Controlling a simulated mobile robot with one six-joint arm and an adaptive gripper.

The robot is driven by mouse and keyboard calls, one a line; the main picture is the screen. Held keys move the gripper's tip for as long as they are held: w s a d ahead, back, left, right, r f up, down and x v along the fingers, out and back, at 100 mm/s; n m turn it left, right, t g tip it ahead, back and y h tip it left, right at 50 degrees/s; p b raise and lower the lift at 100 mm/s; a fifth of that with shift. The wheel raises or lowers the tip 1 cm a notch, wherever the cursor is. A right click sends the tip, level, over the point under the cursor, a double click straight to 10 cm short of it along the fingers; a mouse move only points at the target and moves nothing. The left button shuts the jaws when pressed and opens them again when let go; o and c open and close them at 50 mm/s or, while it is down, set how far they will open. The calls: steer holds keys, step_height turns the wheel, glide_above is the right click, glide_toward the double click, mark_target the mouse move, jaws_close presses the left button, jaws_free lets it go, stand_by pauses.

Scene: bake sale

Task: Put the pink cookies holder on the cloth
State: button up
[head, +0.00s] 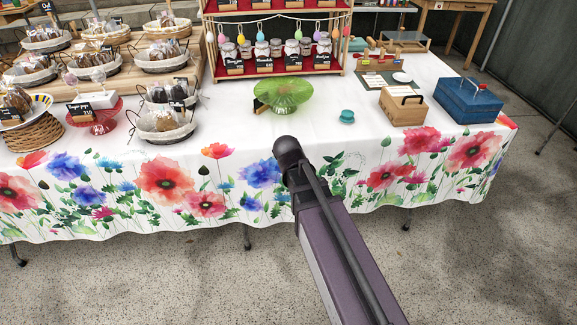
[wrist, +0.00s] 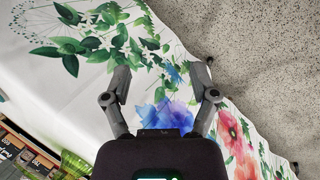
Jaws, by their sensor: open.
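A pink-red glass stand (head: 96,120), likely the pink cookies holder, stands on the left of the table in the head view, with a white box and a small tag on it. The white floral cloth (head: 225,125) covers the table and hangs over its front; it also fills much of the wrist view (wrist: 30,60). My gripper (wrist: 162,78) is open and empty in the wrist view, with its fingers apart above the floral cloth. The gripper itself cannot be made out in the head view, where my arm hides part of the cloth. The stand is not in the wrist view.
A green glass stand (head: 284,92) stands mid-table near my arm. Wire baskets (head: 163,126) crowd the left side, one close to the pink stand. A teal cup (head: 346,117), a wooden box (head: 403,106) and a blue box (head: 468,100) stand right. A red jar shelf (head: 275,72) stands behind.

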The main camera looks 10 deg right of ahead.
steer(key=s+d+f+m+g+y, duration=0.1)
steer(key=s+d+m+y, duration=0.2)
steer(key=s+m, duration=0.5)
steer(key=shift+s+f+g+y, duration=0.2)
steer(key=shift+g+y, duration=0.1)
steer(key=shift+y, duration=0.3)
steer(key=shift+c, duration=1.3)
